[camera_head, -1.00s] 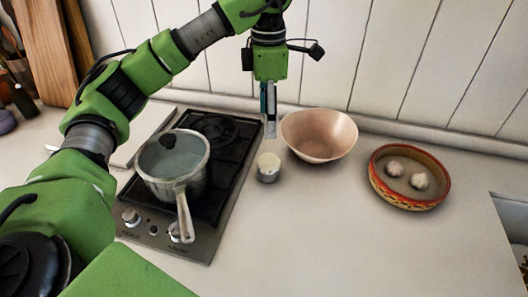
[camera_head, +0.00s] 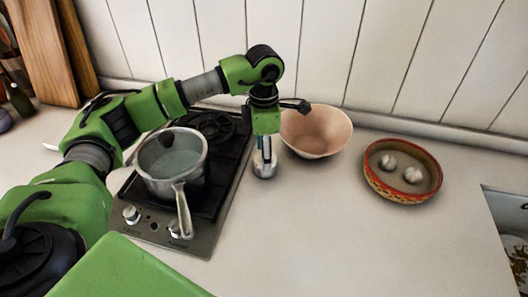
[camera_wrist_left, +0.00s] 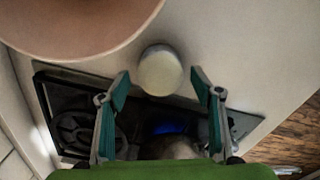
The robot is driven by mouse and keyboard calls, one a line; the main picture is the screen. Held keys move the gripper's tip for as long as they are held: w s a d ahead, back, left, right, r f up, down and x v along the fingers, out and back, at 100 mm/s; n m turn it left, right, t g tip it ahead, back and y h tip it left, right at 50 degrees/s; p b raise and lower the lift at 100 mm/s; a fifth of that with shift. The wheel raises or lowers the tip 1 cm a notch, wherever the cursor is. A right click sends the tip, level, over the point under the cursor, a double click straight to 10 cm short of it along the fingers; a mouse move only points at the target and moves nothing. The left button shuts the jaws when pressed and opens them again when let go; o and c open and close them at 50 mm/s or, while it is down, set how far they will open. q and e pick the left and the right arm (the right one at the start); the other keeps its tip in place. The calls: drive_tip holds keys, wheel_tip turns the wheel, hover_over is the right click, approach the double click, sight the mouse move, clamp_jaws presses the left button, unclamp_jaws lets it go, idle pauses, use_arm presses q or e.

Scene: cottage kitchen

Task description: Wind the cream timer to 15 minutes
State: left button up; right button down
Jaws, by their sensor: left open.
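The cream timer (camera_head: 264,169) is a small round piece with a cream top and a metallic lower part, standing on the counter between the stove and the pink bowl. In the left wrist view the timer (camera_wrist_left: 160,70) shows from above, its round top between and a little beyond my fingertips. My left gripper (camera_head: 265,155) points down over the timer in the head view and hides part of its top. In the left wrist view my left gripper (camera_wrist_left: 159,76) is open, with a gap on each side of the timer. No scale can be read. My right gripper is not in view.
A pink bowl (camera_head: 316,131) stands close behind and right of the timer. The gas stove (camera_head: 215,185) with a lidded saucepan (camera_head: 172,165) is on the left. A patterned dish (camera_head: 402,171) holding garlic-like bulbs is on the right. The front counter is clear.

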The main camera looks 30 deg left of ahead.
use_arm(q)
drive_tip(key=c, duration=1.1)
drive_tip(key=shift+f+m+b, duration=0.15)
drive_tip(key=shift+m+b, duration=0.25)
drive_tip(key=shift+b, duration=0.1)
drive_tip(key=shift+r+m, duration=0.2)
drive_tip(key=shift+m, duration=0.2)
drive_tip(key=o, duration=1.1)
wheel_tip(320, 180, up, 12)
